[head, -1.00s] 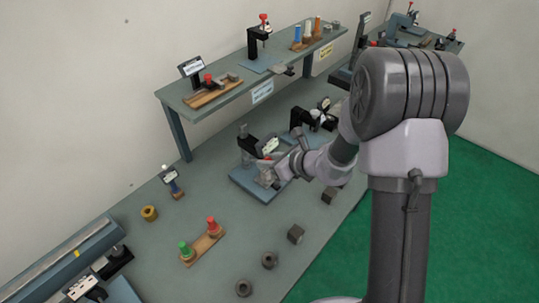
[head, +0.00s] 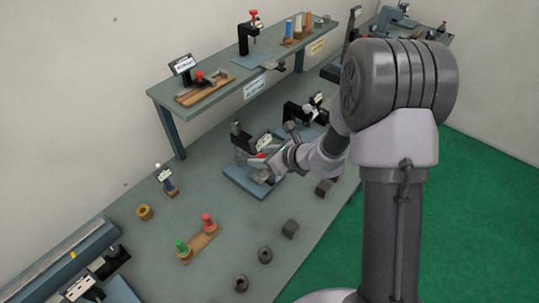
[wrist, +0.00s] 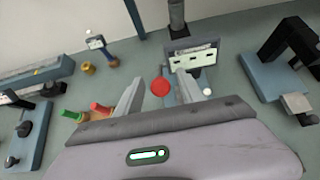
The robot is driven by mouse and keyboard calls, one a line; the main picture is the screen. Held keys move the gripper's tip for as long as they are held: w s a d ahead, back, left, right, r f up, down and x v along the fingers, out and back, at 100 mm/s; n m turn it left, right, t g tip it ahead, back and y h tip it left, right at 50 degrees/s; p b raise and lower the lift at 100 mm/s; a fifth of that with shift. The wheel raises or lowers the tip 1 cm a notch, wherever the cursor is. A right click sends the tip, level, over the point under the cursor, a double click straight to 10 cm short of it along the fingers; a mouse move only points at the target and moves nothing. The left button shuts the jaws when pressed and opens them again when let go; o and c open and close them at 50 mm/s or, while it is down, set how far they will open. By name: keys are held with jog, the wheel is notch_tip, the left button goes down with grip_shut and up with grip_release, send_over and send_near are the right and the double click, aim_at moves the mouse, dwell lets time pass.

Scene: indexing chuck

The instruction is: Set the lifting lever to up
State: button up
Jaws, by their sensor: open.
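A red round knob (wrist: 160,87) shows in the wrist view between the fingers of my gripper (wrist: 159,77). The fingers are apart, one on each side of the knob; I cannot tell whether either touches it. Behind it stands a fixture with a white label plate (wrist: 192,58) and a dark post (wrist: 177,15). A small white ball (wrist: 207,92) is just right of the right finger. In the head view my gripper (head: 266,167) is at this fixture, above its blue base plate (head: 240,180), and covers part of it. The label is too small to read, so I cannot confirm which lever this is.
A black fixture on a blue plate (wrist: 262,80) stands to the right in the wrist view. A wooden block with green and red pegs (head: 199,243), a brass ring (head: 144,212) and a white-knobbed post (head: 168,184) are to the left. A shelf (head: 215,85) runs behind.

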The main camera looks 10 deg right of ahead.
jog(key=p+v, duration=0.2)
jog(key=v, duration=1.5)
